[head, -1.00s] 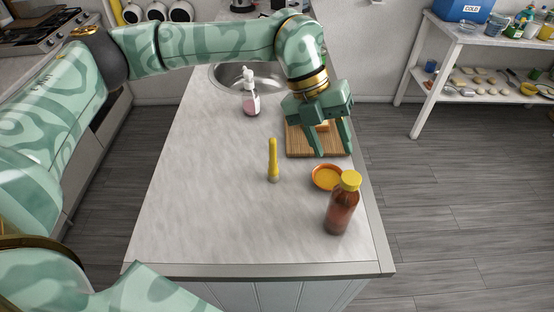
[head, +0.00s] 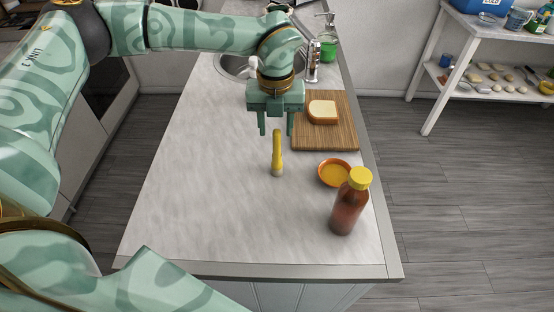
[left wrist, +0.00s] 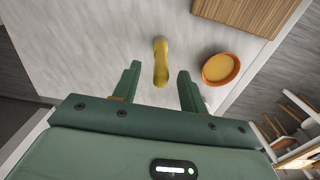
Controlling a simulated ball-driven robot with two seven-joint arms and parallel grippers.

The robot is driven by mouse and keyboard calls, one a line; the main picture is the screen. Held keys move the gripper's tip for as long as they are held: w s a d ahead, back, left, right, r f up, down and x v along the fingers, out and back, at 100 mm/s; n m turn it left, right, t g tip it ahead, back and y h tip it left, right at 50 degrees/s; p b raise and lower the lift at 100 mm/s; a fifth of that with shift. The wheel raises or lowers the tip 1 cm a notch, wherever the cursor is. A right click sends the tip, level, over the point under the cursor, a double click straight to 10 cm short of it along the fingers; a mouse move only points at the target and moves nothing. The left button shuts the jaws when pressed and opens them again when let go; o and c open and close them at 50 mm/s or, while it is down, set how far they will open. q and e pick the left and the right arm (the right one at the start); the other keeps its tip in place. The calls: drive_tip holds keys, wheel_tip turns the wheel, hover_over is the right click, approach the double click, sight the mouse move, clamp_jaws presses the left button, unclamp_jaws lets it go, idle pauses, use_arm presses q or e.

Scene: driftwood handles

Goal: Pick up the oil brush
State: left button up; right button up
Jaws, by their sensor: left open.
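The oil brush (head: 277,155) has a yellow handle and stands upright on the grey counter, left of the orange bowl. My left gripper (head: 276,131) is open, its fingers pointing down, just behind and above the brush in the head view. In the left wrist view the brush (left wrist: 161,62) shows between and beyond the two open fingers (left wrist: 157,88), with nothing held. My right gripper is not in view.
An orange bowl (head: 334,173) of yellow liquid and a brown bottle (head: 348,205) with a yellow cap stand right of the brush. Bread (head: 322,111) lies on a wooden board (head: 342,139) behind. The counter's left side (head: 205,170) is clear.

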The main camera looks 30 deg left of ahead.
sight(277, 141)
use_arm(q)
drive_tip(key=f, duration=0.5)
drive_tip(key=shift+s+d, duration=0.2)
drive_tip(key=shift+d, duration=0.05)
clamp_jaws()
drive_tip(key=shift+r, duration=0.2)
drive_tip(key=shift+r, duration=0.3)
wheel_tip(277, 141, up, 3)
drive_tip(key=shift+f, duration=0.2)
drive_tip(key=s+d+r, duration=0.2)
drive_tip(key=s+r, duration=0.7)
drive_tip(key=s, duration=0.4)
drive_tip(key=shift+s+d+r, duration=0.3)
drive_tip(key=shift+s+d, duration=0.05)
drive_tip(key=shift+d, duration=0.05)
